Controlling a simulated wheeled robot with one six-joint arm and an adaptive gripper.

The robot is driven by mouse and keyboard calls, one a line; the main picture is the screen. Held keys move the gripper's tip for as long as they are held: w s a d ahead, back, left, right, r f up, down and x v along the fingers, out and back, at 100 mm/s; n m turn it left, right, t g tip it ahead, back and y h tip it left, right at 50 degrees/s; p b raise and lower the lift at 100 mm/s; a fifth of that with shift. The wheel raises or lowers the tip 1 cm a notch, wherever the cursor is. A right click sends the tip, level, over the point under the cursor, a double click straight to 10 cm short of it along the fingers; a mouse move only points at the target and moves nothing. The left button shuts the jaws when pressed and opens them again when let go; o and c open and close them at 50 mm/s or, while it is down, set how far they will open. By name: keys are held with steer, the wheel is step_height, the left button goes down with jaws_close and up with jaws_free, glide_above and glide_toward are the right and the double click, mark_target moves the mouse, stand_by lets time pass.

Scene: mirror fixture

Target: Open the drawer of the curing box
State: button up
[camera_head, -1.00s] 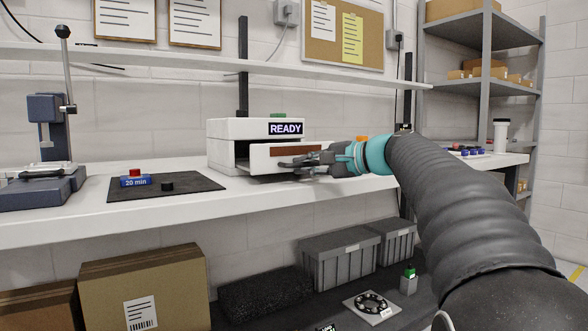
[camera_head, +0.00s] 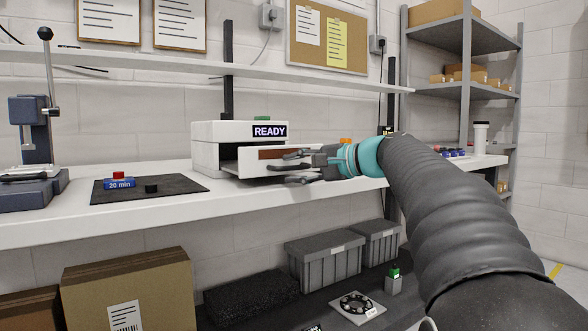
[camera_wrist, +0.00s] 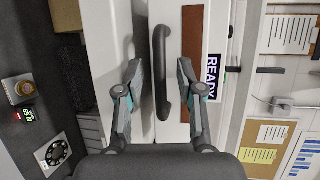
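The white curing box (camera_head: 206,133) stands on the bench with a READY display (camera_head: 269,131). Its drawer front (camera_head: 246,163), with a red-brown strip, stands out from the box, and a dark gap shows at its left. My gripper (camera_head: 276,168) is in front of the drawer and covers part of it. In the wrist view the dark drawer handle (camera_wrist: 159,75) runs between the two fingers of my gripper (camera_wrist: 161,68). The fingers are spread, with space visible on both sides of the handle. Whether the handle touches anything in depth cannot be told.
A black mat (camera_head: 170,193) with a blue 20 min block (camera_head: 120,184) lies left of the box. A blue-grey press (camera_head: 30,150) is farther left. A shelf (camera_head: 200,68) runs above. Grey bins (camera_head: 325,262) and a cardboard box (camera_head: 125,285) are below the bench.

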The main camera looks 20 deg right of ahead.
steer(key=v, duration=1.1)
steer(key=shift+s+d, duration=0.15)
steer(key=shift+s, duration=0.15)
steer(key=shift+r, duration=0.1)
